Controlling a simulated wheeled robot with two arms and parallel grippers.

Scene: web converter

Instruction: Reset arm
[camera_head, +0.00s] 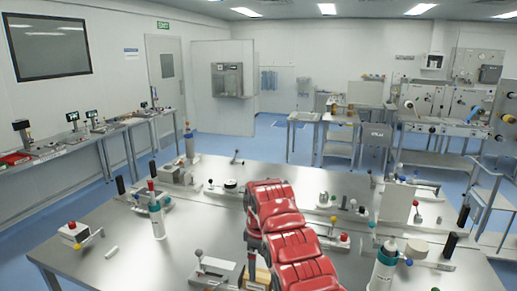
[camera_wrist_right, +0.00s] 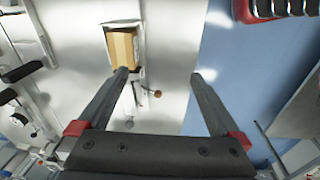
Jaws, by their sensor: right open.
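My right gripper (camera_wrist_right: 159,73) is open in the wrist view, its two dark fingers well apart with nothing between them. It is over the front part of the metal table (camera_head: 200,222). A tan block (camera_wrist_right: 123,45) in a metal holder lies past the left fingertip; the gripper does not hold it. In the head view, red-covered parts of my right arm fill the lower middle and hide much of the gripper. A bit of the tan block (camera_head: 262,277) shows beside them. My left gripper is not in view.
A white bottle (camera_head: 157,220) stands on the table's left, and a teal-and-white bottle (camera_head: 383,265) at the front right. Small metal fixtures with coloured knobs are spread around. A bench (camera_head: 60,150) runs along the left wall.

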